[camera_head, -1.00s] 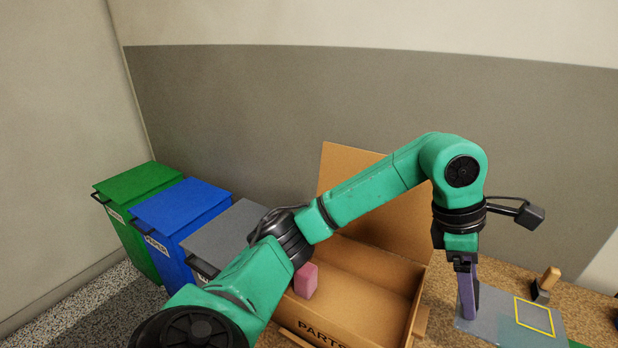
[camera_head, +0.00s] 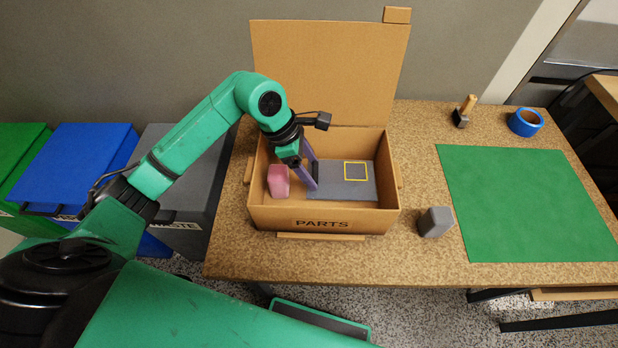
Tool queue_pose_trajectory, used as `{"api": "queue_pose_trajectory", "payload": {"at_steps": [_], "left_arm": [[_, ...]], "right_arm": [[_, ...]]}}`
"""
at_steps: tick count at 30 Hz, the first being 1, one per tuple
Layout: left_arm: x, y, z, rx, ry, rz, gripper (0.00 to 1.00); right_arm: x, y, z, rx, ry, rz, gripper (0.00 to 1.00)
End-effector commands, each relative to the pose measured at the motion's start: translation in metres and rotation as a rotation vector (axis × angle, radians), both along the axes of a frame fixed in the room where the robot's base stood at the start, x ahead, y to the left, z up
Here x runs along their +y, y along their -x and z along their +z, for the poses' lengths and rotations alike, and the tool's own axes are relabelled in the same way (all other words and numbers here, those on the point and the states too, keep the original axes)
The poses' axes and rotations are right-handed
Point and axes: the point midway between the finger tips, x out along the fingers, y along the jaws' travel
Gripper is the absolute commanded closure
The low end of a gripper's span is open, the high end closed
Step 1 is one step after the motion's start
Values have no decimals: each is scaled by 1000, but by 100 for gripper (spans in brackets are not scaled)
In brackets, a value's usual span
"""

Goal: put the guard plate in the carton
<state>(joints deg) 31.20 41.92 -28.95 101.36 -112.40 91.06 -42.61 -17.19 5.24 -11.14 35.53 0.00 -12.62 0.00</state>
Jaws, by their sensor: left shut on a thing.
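The guard plate (camera_head: 333,188) is a flat grey sheet with a yellow square outline on its face. It lies within the walls of the open cardboard carton (camera_head: 350,220), marked PARTS, toward the middle and right. My left gripper (camera_head: 314,184) reaches down into the carton from the left and is shut on the plate's left part. A purple upright piece shows at the gripper. I cannot tell whether the plate touches the carton floor. A pink block (camera_head: 278,182) is in the carton, left of the gripper. My right gripper is not in view.
The carton's lid (camera_head: 330,70) stands open behind. Right of the carton are a grey block (camera_head: 435,222), a green mat (camera_head: 530,205), a wooden-handled brush (camera_head: 464,111) and blue tape (camera_head: 525,122). Several bins, including a blue one (camera_head: 85,165), stand left of the table.

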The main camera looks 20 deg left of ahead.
Motion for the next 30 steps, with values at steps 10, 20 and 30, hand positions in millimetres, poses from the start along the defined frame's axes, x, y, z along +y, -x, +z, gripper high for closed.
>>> {"api": "queue_pose_trajectory", "payload": {"at_steps": [10,20,30], "left_arm": [[-1,0,-55,1,3,1,88],[0,-1,-61,-3,1,-1,88],[-1,-1,-58,-2,1,-1,0]], "right_arm": [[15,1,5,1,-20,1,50],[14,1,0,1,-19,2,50],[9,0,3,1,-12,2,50]]}}
